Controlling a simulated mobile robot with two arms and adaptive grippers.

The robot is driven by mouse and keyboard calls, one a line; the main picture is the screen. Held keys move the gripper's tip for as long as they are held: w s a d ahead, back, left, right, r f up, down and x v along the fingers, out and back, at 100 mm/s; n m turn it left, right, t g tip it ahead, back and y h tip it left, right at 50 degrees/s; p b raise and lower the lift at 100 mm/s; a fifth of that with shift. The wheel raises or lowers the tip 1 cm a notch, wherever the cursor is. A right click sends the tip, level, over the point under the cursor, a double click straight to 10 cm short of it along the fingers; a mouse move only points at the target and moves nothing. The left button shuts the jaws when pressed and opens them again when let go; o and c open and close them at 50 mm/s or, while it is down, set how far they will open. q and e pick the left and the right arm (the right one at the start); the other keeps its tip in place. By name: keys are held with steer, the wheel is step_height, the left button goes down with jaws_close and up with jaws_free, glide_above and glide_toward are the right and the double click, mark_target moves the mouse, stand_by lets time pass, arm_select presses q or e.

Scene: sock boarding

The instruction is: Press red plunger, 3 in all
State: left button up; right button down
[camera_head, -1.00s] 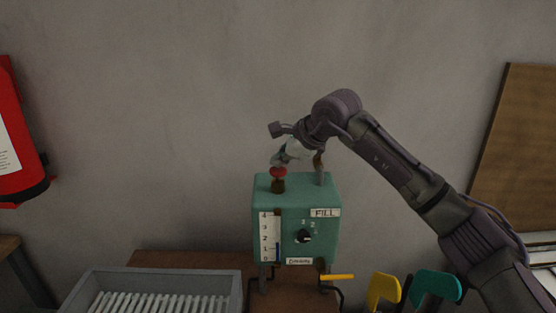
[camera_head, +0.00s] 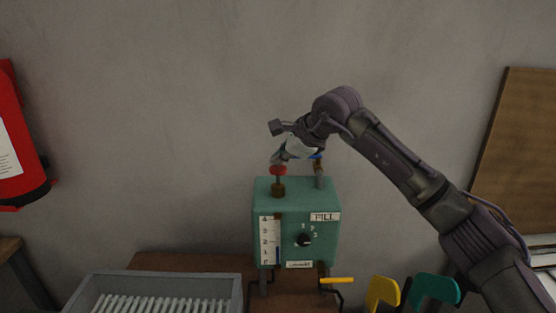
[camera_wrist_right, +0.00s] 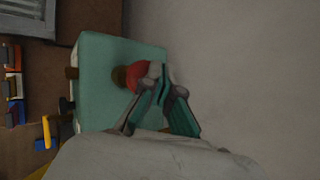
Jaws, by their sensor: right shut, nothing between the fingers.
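The red plunger (camera_head: 278,170) stands on top of the green box (camera_head: 325,228), at its left side, on a short brown stem. My right gripper (camera_head: 278,160) is shut and empty, its fingertips right at the plunger's red top. In the right wrist view the red plunger (camera_wrist_right: 135,78) lies against the closed fingertips (camera_wrist_right: 157,72); they seem to touch, but pressure cannot be told. My left gripper is not in view.
A grey ribbed tray (camera_head: 160,278) is at lower left of the box. A yellow handle (camera_head: 337,280) sticks out below the box. Yellow (camera_head: 383,292) and teal (camera_head: 435,289) pieces stand at lower right. A red extinguisher (camera_head: 18,140) is at far left.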

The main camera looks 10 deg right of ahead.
mark_target(280, 167)
steer(key=shift+r+p, duration=0.55)
steer(key=shift+r, duration=0.45)
steer(key=shift+r+p, duration=1.75)
steer(key=shift+r, duration=0.85)
steer(key=shift+d, duration=0.1)
